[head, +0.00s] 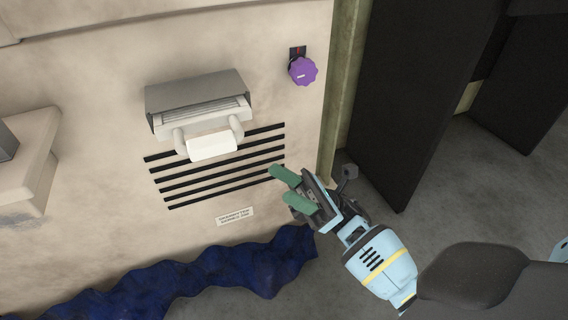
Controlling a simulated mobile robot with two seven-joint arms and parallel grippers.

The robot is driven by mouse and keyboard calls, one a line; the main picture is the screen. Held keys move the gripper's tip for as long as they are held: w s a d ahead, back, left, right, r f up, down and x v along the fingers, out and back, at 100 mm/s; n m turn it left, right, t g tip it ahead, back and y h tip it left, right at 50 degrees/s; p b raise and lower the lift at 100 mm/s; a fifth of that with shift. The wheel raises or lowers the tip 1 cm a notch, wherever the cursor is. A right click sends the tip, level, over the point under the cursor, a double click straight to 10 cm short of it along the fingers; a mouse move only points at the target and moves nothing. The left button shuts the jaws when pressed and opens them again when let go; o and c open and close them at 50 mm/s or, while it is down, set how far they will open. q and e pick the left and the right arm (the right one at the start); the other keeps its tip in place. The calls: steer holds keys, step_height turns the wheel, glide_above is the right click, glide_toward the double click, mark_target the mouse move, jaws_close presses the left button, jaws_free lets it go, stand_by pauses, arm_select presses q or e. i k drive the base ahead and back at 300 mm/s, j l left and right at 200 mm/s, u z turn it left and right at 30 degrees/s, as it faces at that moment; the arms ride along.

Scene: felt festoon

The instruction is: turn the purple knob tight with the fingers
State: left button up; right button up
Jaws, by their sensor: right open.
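The purple knob (303,71) is a lobed dial on the upper right of the beige panel, close to the panel's right edge. A small black plate with a red mark sits just above it. My right gripper (279,187) has green fingers that stand apart with nothing between them. It is below the knob, in front of the lower right end of the black slots, and well apart from the knob. My left gripper does not show.
A grey hooded unit with a white handle (212,146) juts from the panel left of the knob. Black vent slots (215,178) and a small label (235,216) lie below it. Crumpled blue cloth (200,283) lies along the bottom. Dark upright panels (424,90) stand at right.

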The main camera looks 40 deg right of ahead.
mark_target(304, 72)
steer(key=k+l, duration=0.1)
steer(key=l, duration=0.85)
steer(key=k+l, duration=0.15)
steer(key=l, duration=0.35)
